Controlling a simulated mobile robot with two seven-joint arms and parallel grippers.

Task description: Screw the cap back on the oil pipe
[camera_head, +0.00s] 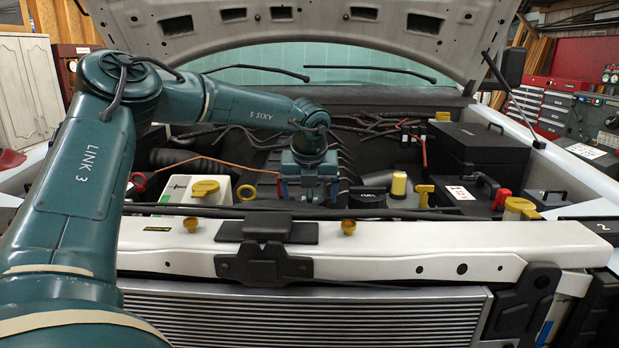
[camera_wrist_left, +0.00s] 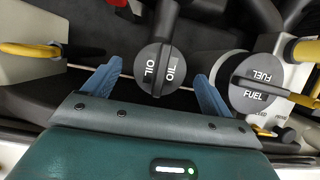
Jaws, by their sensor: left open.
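The black oil cap (camera_wrist_left: 157,70), marked OIL with a raised grip bar, shows from above in the left wrist view. The oil pipe below it is hidden, so I cannot tell how the cap sits on it. My left gripper (camera_wrist_left: 160,82) is open, with one blue finger on each side of the cap and a visible gap to each. In the head view my left gripper (camera_head: 309,190) points down into the engine bay and hides the oil cap. My right gripper is not in view.
A black fuel cap (camera_wrist_left: 258,83) is close to the right finger; it also shows in the head view (camera_head: 370,197). A white reservoir with a yellow cap (camera_head: 205,188) stands left of the gripper. The white front crossbeam (camera_head: 400,240) lies nearer. The raised hood (camera_head: 300,30) hangs above.

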